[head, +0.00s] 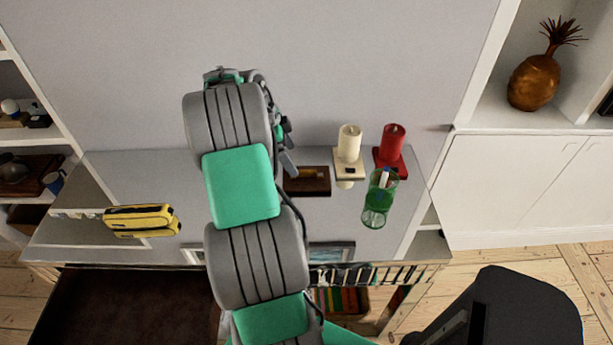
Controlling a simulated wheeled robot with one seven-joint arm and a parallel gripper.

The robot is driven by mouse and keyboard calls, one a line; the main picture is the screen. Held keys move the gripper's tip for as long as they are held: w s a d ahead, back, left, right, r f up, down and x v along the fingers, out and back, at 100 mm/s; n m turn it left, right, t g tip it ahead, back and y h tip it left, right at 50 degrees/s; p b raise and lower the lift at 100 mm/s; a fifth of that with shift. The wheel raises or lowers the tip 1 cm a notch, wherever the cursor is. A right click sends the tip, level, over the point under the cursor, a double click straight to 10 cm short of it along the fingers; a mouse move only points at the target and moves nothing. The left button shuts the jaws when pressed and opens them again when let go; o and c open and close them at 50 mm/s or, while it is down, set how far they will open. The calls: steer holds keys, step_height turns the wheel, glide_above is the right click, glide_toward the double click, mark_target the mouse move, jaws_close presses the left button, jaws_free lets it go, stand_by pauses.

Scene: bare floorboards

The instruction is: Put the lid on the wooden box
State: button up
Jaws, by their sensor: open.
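A small brown wooden box (307,191) sits on the grey tabletop, just right of my arm. Its inside looks dark, with a small lighter spot in it, and its left end is partly hidden by my gripper. I cannot make out a separate lid; my arm covers part of the tabletop. My gripper (287,152) is open and hangs at the box's upper left. Only part of its fingers shows behind my arm, and I cannot tell whether they touch the box.
A cream candle (349,143) and a red candle (392,145) stand on bases right of the box. A green glass (376,212) holding pens stands in front of them. A yellow case (141,220) lies at the left. A picture frame (333,252) is near the front edge.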

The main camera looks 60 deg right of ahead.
mark_target(306, 170)
steer(key=shift+o, duration=0.3)
steer(key=shift+m, duration=0.6)
steer(key=x, duration=0.2)
steer(key=s+p+x, duration=0.1)
steer(key=x, duration=0.5)
steer(key=shift+s+d+r, duration=0.25)
steer(key=shift+d, duration=0.15)
steer(key=shift+d+f, duration=0.1)
steer(key=shift+f, duration=0.35)
steer(key=shift+c, duration=0.4)
steer(key=c, duration=1.2)
steer(key=shift+r, duration=0.1)
steer(key=shift+c, duration=0.4)
steer(key=shift+r, duration=0.1)
